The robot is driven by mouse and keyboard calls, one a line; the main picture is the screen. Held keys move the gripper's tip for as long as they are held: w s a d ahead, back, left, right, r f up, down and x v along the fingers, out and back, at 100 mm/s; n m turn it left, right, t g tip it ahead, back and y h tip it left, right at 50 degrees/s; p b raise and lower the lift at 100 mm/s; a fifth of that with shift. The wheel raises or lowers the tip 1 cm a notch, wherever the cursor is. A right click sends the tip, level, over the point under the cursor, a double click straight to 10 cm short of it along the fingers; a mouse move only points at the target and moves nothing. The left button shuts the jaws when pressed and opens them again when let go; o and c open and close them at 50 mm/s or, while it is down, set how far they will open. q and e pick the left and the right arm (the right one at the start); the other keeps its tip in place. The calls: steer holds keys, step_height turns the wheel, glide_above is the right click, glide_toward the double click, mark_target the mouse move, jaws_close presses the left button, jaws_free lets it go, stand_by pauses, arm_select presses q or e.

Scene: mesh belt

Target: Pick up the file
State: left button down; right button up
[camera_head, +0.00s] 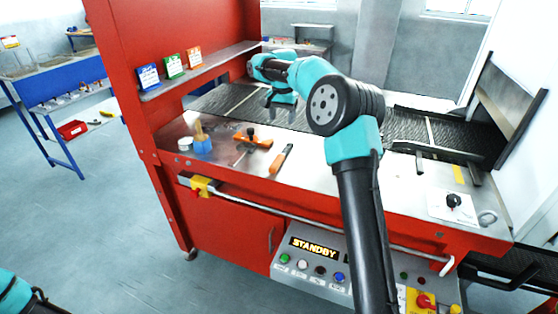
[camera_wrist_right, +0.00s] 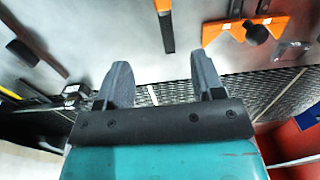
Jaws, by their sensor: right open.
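A slim tool with an orange handle and a dark, narrow end, which looks like the file (camera_head: 281,159), lies on the metal worktop near its front edge. It also shows at the top middle of the right wrist view (camera_wrist_right: 165,22). My right gripper (camera_head: 282,116) is open and empty over the mesh belt, behind the tool and apart from it. Its two spread fingers show in the right wrist view (camera_wrist_right: 163,85). Only a bit of my left arm shows at the bottom left corner; its gripper is out of view.
An orange tool with a black knob (camera_head: 253,139) lies left of the file. A blue cup with a brush (camera_head: 202,145) and a white tub (camera_head: 185,144) stand farther left. The mesh belt (camera_head: 225,100) runs behind. The worktop right of the file is largely clear.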

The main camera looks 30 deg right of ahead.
glide_above(281, 155)
step_height(281, 155, down, 12)
steer(key=shift+s+d+r, duration=0.1)
steer(key=shift+d+r, duration=0.05)
stand_by(0.4)
steer(key=shift+w+f, duration=0.2)
steer(key=shift+f, duration=2.4)
steer(key=shift+c, duration=0.3)
steer(key=c, duration=1)
